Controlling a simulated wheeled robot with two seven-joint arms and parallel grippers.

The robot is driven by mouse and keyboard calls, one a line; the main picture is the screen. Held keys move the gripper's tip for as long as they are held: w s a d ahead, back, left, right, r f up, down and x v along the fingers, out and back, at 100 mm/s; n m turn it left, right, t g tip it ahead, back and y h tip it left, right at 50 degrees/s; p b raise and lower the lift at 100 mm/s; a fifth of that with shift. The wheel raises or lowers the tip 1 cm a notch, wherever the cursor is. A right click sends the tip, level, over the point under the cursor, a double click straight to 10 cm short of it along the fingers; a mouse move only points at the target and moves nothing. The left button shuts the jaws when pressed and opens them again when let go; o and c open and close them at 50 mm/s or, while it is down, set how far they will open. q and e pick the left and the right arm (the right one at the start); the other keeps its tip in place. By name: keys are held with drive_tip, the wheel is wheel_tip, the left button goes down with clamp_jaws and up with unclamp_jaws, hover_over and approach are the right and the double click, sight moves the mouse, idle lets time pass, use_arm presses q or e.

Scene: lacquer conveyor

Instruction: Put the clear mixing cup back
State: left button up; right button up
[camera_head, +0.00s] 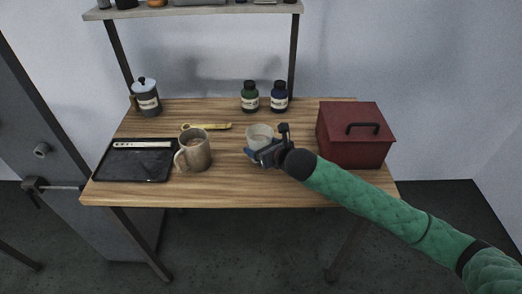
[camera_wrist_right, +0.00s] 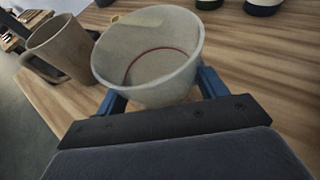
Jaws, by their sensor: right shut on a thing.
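The clear mixing cup (camera_head: 260,134) is a small pale translucent cup over the middle of the wooden table. In the right wrist view the cup (camera_wrist_right: 150,62) shows a thin red line inside and is slightly tilted in the picture. My right gripper (camera_head: 262,150) is shut on the cup, with a blue finger on either side of it (camera_wrist_right: 160,95). Whether the cup's base touches the table is hard to tell. My left gripper is in neither view.
A beige mug (camera_head: 197,152) stands left of the cup, beside a black tray (camera_head: 135,167). A yellow tool (camera_head: 208,126) lies behind the mug. Two dark bottles (camera_head: 250,98) stand at the back. A red box (camera_head: 350,145) stands right. A lidded grey jar (camera_head: 147,97) is back left.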

wheel_tip(320, 180, down, 2)
drive_tip(key=shift+a+f+p, duration=0.1)
drive_tip(key=shift+f+p, duration=0.05)
drive_tip(key=shift+p, duration=0.25)
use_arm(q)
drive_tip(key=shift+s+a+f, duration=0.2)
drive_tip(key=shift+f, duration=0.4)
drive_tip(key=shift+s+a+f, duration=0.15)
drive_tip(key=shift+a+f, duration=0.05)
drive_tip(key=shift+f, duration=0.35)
use_arm(e)
drive_tip(key=shift+f, duration=0.1)
drive_tip(key=shift+f, duration=0.1)
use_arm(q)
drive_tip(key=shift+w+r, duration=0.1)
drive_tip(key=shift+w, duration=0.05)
use_arm(e)
drive_tip(key=o, duration=1)
drive_tip(key=shift+o, duration=0.2)
